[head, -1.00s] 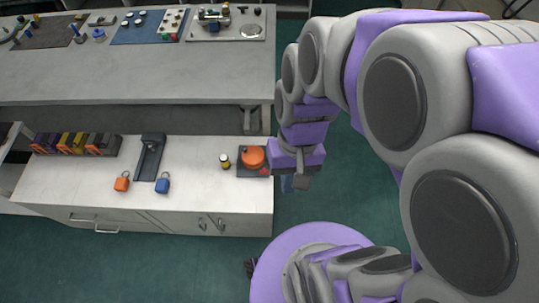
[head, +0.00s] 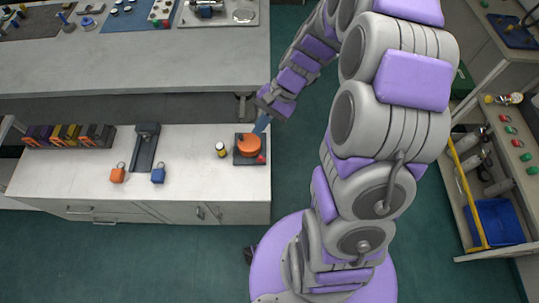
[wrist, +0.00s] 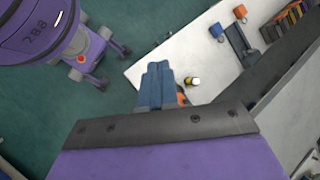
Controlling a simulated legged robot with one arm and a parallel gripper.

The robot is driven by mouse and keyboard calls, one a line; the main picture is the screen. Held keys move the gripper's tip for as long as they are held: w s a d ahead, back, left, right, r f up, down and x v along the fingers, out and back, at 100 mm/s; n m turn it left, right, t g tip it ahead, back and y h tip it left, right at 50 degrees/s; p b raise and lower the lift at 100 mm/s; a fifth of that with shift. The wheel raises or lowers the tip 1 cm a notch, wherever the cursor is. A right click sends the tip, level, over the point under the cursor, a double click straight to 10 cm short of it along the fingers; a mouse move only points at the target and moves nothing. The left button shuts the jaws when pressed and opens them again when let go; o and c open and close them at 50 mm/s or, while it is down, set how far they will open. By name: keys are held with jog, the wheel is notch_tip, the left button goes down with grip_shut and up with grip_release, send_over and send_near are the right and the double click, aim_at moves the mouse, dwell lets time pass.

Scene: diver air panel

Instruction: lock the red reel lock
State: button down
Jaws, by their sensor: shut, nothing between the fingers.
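The orange reel (head: 249,146) sits on a dark square base (head: 240,159) at the right end of the low white counter. A small red part (head: 261,159), which looks like the reel lock, is at the base's front right corner. Its lock position is too small to tell. My gripper (head: 261,124) is shut and empty, its blue fingers above and behind the reel, apparently apart from it. In the wrist view, the closed fingers (wrist: 157,84) hide most of the reel; a sliver of orange (wrist: 181,98) shows beside them, and the red part is hidden.
An orange padlock (head: 117,174) and a blue padlock (head: 158,175) lie further left. A higher grey bench (head: 130,65) stands behind.

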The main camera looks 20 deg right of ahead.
jog(key=w+d+f+m+t+y, duration=0.1)
jog(key=w+d+f+m, duration=0.3)
jog(key=f, duration=0.5)
jog(key=w+d+f+m+t+y, duration=0.1)
jog(key=w+d+f+m+t, duration=0.15)
jog(key=w+d+f, duration=0.4)
jog(key=s+d+f+m+t, duration=0.1)
jog(key=d+f+m, duration=0.2)
jog(key=f, duration=0.6)
jog(key=s+d+f+m+b, duration=0.1)
jog(key=s+d+f+m, duration=0.1)
jog(key=f, duration=0.6)
jog(key=shift+s+d+f+m+t, duration=0.25)
jog(key=shift+d+f+m+t, duration=0.1)
jog(key=shift+d+m, duration=0.5)
jog(key=shift+a, duration=0.2)
jog(key=b, duration=0.3)
send_near(263, 159)
notch_tip(263, 159, down, 3)
jog(key=a, duration=0.1)
jog(key=w+a, duration=0.1)
jog(key=a, duration=0.1)
jog(key=shift+a+b, duration=0.15)
jog(key=shift+b, duration=0.2)
jog(key=shift+w+a+r, duration=0.1)
jog(key=shift+w+a, duration=0.1)
jog(key=shift+a, duration=0.25)
jog(key=shift+a, duration=0.1)
